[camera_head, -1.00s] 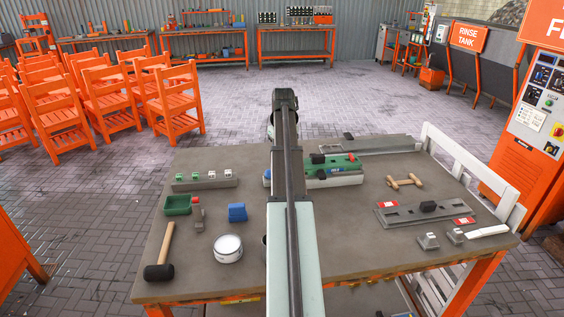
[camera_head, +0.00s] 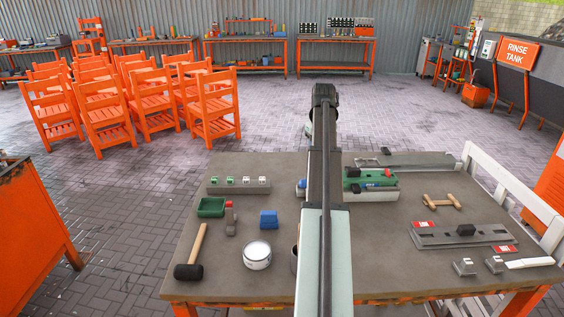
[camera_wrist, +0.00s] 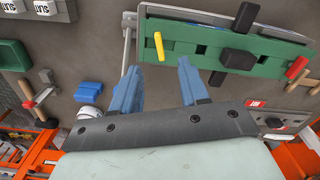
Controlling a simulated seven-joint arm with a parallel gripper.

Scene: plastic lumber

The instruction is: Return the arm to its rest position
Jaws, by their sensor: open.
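My arm (camera_head: 322,190) reaches forward over the middle of the grey workbench (camera_head: 225,275), its elbow raised. My gripper (camera_wrist: 158,75) shows in the wrist view with its two blue fingers spread apart and nothing between them. In that view the fingertips lie beside the lower left edge of a green fixture (camera_wrist: 205,50) with a yellow peg (camera_wrist: 159,46) and black knobs. The green fixture also shows in the head view (camera_head: 375,178), just right of my arm. My arm hides most of the gripper in the head view.
Left on the bench are a mallet (camera_head: 196,250), green bin (camera_head: 211,207), blue block (camera_head: 268,219) and round white tin (camera_head: 257,255). Right are a wooden-handled tool (camera_head: 441,201) and grey rail plate (camera_head: 465,234). A white rack (camera_head: 500,190) borders the right side.

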